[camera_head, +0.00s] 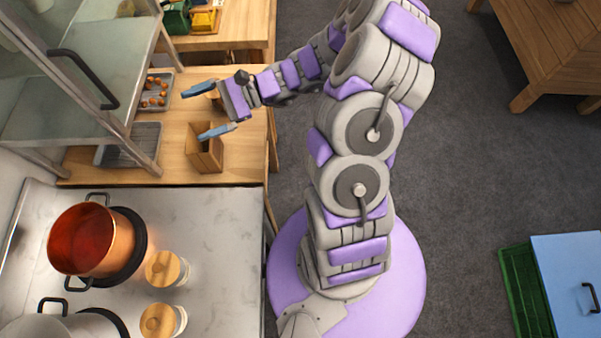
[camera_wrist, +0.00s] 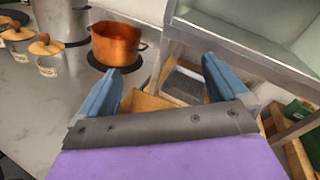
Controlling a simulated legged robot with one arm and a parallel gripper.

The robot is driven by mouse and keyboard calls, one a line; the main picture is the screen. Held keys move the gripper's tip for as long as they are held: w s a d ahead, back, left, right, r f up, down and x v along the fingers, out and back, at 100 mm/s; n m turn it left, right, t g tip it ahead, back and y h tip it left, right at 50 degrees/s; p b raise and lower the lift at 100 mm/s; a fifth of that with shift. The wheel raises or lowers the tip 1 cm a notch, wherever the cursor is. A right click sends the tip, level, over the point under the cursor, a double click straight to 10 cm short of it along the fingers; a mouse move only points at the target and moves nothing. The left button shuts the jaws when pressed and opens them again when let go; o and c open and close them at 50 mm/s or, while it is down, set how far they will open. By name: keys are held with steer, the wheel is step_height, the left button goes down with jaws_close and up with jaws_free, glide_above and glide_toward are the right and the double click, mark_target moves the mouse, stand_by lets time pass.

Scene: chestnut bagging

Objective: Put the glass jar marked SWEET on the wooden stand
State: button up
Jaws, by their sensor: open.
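Two glass jars with round wooden lids stand on the pale marble counter in the head view, one nearer the copper pot (camera_head: 166,269) and one in front of it (camera_head: 163,322). Jars with labels also show at the left of the wrist view (camera_wrist: 46,52); the writing is too small to read, so I cannot tell which is SWEET. My gripper (camera_head: 191,115) is open and empty, above the wooden table and well away from these jars. A round wooden-coloured thing (camera_head: 213,93) is partly hidden by my gripper. I cannot make out a clear wooden stand.
A brown box (camera_head: 205,150) is on the table below my gripper. A copper pot (camera_head: 118,252) and a steel pot stand on the counter.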

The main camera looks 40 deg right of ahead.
steer(key=s+a+r+n+g+h, duration=0.3)
steer(key=s+n+g, duration=0.15)
steer(key=s, duration=0.45)
steer(key=s+a+r+n+g+h, duration=0.2)
steer(key=s+n+g+h, duration=0.2)
steer(key=s+n, duration=0.3)
steer(key=s+d+r+n+t+h, duration=0.2)
steer(key=s+d+n+t+h, duration=0.1)
steer(key=s+d+h, duration=0.6)
steer(key=s+d+n, duration=0.1)
steer(key=s+d, duration=0.2)
steer(key=s, duration=0.1)
steer(key=shift+d+r+h, duration=0.15)
steer(key=shift+d+h, duration=0.05)
steer(key=shift+h, duration=0.2)
steer(key=shift+s, duration=0.15)
